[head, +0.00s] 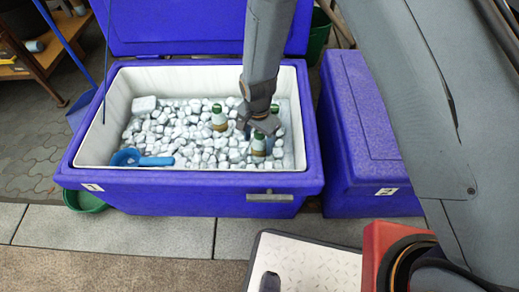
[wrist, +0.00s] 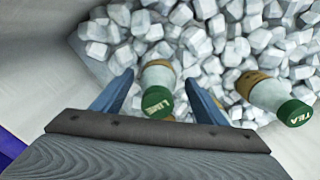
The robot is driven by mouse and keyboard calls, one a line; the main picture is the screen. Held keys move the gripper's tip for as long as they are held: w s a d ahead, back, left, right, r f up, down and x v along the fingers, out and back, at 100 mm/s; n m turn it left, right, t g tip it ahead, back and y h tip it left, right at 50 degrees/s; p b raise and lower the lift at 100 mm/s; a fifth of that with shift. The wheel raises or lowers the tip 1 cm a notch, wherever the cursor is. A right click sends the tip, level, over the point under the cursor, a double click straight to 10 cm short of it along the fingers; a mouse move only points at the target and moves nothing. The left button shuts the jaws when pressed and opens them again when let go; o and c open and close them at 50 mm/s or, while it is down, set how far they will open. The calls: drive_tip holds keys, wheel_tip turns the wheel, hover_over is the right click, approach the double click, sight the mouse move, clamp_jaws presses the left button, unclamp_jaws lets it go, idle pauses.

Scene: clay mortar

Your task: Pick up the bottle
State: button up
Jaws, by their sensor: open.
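A bottle with a green cap marked LIME (wrist: 158,78) stands among the ice between the two fingers of my gripper (wrist: 156,84) in the wrist view. The fingers are apart, with the bottle between them; I cannot tell if either touches it. A second bottle, its green cap marked TEA (wrist: 268,92), leans to the right, outside the fingers. A green patch shows behind the gripper, partly hidden.
The open blue cooler (head: 190,182) has white inner walls and holds many ice cubes (head: 185,125). A blue scoop (head: 140,158) lies on the ice at front left. A closed blue cooler (head: 358,120) stands at the right. A green bowl (head: 85,201) is on the ground.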

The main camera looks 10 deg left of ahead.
sight(259, 149)
wheel_tip(259, 149, down, 5)
drive_tip(key=shift+w+d+r+b, duration=0.1)
drive_tip(key=shift+d+b, duration=0.05)
drive_tip(key=shift+b, duration=0.7)
drive_tip(key=c, duration=1.4)
